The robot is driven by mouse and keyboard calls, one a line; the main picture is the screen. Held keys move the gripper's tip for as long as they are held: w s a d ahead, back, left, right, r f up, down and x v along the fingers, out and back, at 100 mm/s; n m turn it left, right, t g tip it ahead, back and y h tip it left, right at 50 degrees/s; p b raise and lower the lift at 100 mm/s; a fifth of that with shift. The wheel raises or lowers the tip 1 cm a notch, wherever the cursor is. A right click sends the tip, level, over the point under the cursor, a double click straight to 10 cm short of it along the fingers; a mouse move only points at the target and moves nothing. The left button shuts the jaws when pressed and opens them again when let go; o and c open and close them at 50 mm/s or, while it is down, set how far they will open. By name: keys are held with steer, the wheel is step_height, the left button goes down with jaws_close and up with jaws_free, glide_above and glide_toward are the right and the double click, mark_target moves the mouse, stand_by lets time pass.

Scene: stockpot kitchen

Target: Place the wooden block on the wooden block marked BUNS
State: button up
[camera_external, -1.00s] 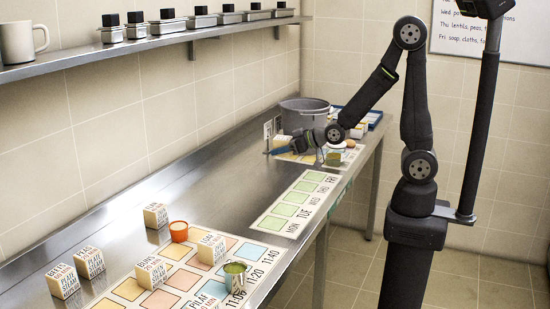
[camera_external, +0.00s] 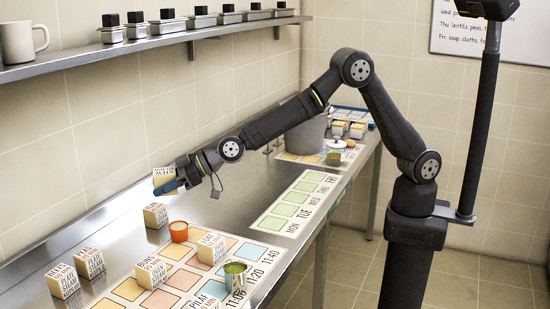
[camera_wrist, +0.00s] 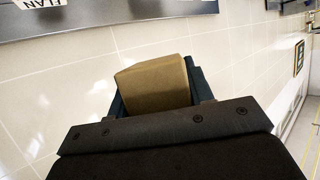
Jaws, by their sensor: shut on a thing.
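My gripper (camera_external: 170,185) is shut on a wooden block (camera_external: 163,174) with printed lettering and holds it above the back left of the steel counter. In the wrist view the held block (camera_wrist: 152,86) shows a plain tan face between the jaws. The wooden block marked BUNS (camera_external: 151,272) stands on the printed mat (camera_external: 128,289), at the front of the counter. It is below and in front of my gripper, well apart from it.
Other lettered blocks stand near: one below my gripper (camera_external: 155,216), one on the mat (camera_external: 211,248), and two at the left (camera_external: 89,262) (camera_external: 63,281). A grey pot (camera_external: 308,135) stands at the far end.

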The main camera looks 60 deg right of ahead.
steer(key=s+a+n+y, duration=0.1)
steer(key=s+a, duration=0.1)
steer(key=a, duration=0.4)
glide_above(146, 264)
steer(key=shift+g, duration=0.3)
step_height(146, 264, down, 6)
steer(key=shift+d+f, duration=0.1)
steer(key=shift+f, duration=2.2)
steer(key=shift+f, duration=0.1)
steer(key=o, duration=1.1)
steer(key=shift+o, duration=0.2)
